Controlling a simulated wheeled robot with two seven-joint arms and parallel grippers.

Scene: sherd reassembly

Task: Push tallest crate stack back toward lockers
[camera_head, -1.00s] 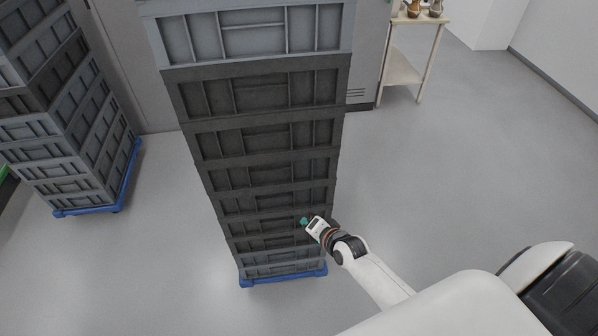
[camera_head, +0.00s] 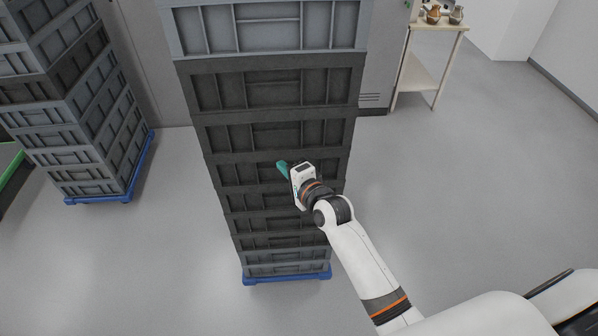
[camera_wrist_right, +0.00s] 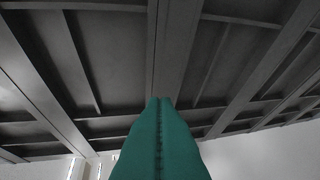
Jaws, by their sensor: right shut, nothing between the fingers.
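The tallest crate stack (camera_head: 277,137) stands in the middle of the head view, made of several dark grey crates with lighter grey ones at top and bottom. It sits on a blue dolly (camera_head: 287,275). My right gripper (camera_head: 282,167) is in front of the stack's near face, around mid-height. In the right wrist view its teal fingers (camera_wrist_right: 160,140) are pressed together with nothing between them, pointing at the ribbed crate wall (camera_wrist_right: 110,60). I cannot tell whether the tips touch the crate. My left gripper is not in view.
A shorter grey crate stack (camera_head: 75,120) on another blue dolly (camera_head: 140,170) stands at the left. Grey lockers (camera_head: 150,60) are behind the stacks. A small shelf table (camera_head: 425,70) with brown pots (camera_head: 434,14) stands at back right. The floor at right is clear.

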